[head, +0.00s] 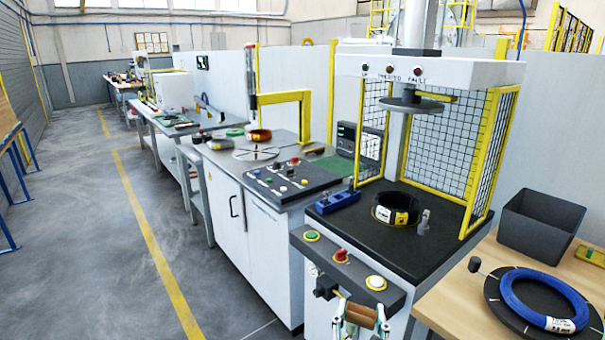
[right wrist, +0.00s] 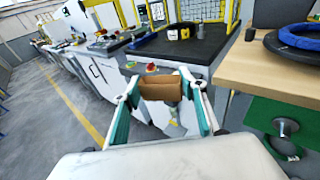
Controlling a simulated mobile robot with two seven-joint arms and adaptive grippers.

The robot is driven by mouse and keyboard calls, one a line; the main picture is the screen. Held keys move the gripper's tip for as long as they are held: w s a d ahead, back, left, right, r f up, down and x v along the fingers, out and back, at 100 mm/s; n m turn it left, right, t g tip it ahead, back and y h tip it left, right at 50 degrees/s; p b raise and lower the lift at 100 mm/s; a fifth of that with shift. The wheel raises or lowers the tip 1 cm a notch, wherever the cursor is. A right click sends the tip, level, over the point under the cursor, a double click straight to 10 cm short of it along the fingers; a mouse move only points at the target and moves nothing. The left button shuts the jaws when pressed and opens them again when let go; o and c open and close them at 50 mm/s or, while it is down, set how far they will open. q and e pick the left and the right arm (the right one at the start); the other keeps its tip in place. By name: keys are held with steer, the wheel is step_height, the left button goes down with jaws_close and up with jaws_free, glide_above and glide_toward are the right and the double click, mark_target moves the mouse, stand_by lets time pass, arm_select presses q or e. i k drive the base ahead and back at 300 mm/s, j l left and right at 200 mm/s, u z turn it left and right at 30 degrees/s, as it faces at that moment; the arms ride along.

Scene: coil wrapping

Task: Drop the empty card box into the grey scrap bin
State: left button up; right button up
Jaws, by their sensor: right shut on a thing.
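The brown card box (head: 361,317) is at the bottom edge of the head view, between the fingers of my right gripper (head: 361,311). In the right wrist view the card box (right wrist: 160,89) sits across the fingertips, and the fingers press on its two ends. The gripper is shut on it and holds it in the air in front of the press station. A dark grey open bin (head: 539,226) stands on the wooden table at the right, well apart from the box. My left gripper is not in view.
The press control panel (head: 345,266) with its buttons lies just beyond my right gripper. A caged press with a small black-and-yellow coil (head: 396,208) stands behind it. On the wooden table (head: 455,290), a blue coil (head: 537,297) lies in front of the bin. The left floor is clear.

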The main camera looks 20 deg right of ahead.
mark_target(533, 255)
steer(key=i+z, duration=0.2)
steer(key=z, duration=0.15)
steer(key=i+j+z, duration=0.15)
steer(key=z, duration=0.2)
steer(key=i+j+z, duration=0.3)
steer(key=k+l, duration=0.05)
steer(key=l, duration=0.05)
